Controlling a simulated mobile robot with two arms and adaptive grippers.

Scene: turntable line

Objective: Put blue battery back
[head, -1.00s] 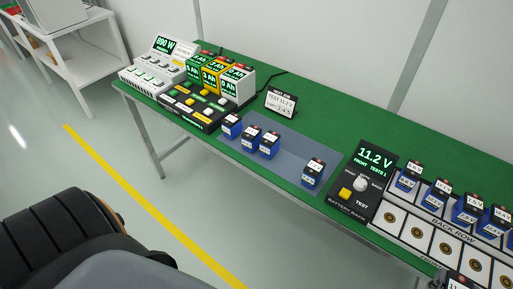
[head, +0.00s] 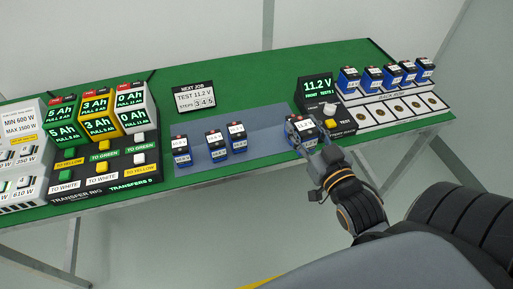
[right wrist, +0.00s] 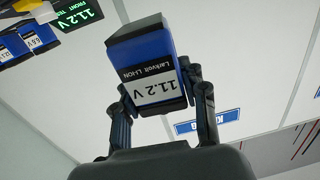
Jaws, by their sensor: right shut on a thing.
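My right gripper (head: 317,148) is shut on a blue battery (head: 300,133) with a white label, at the right end of the grey-blue mat (head: 265,143). In the right wrist view, the battery (right wrist: 150,62) sits between the fingers of the gripper (right wrist: 160,105), and its label reads 11.2 V. I cannot tell whether it touches the mat. The battery rack tester (head: 335,125), reading 11.2 V, has a grey knob and a yellow TEST button. Several blue batteries (head: 372,78) stand in its back row; the front row (head: 397,108) of round contacts is empty. My left gripper is not in view.
Three more blue batteries (head: 215,146) stand on the mat to the left. A sign (head: 196,98) reads TEST 11.2 V. The transfer rig (head: 105,175) with green, yellow and white units stands at left.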

